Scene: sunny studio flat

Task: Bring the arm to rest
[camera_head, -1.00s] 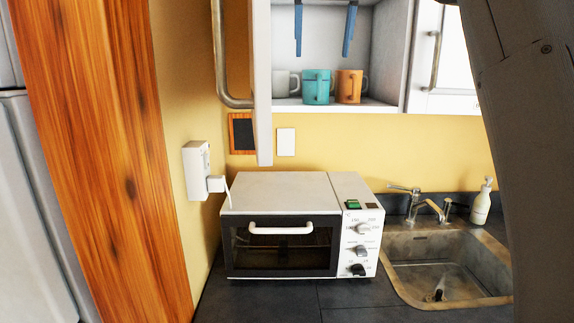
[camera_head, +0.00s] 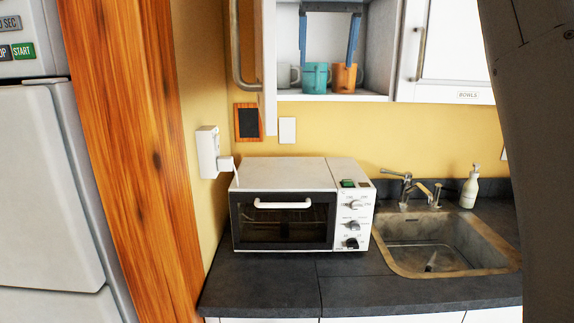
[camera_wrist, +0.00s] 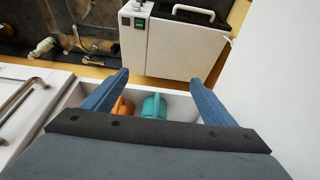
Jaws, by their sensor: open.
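My gripper (camera_head: 327,62) shows in the head view as two blue fingers pointing down, wide apart and empty. It is at the open wall cabinet (camera_head: 378,60), in front of or inside it; I cannot tell how deep. A teal mug (camera_head: 314,78) and an orange mug (camera_head: 345,79) stand on the cabinet's bottom shelf, with a pale mug (camera_head: 287,75) to their left. In the wrist view my gripper (camera_wrist: 160,78) is open, with the orange mug (camera_wrist: 122,107) and the teal mug (camera_wrist: 154,106) showing beyond its palm edge, between the fingers. Neither finger visibly grips a mug.
An open cabinet door (camera_head: 270,70) stands left of the shelf. Below are a white toaster oven (camera_head: 285,175), the dark counter (camera_head: 265,285), a sink (camera_head: 435,245) and a soap bottle (camera_head: 469,188). A wooden post (camera_head: 135,160) and a fridge (camera_head: 45,180) are on the left.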

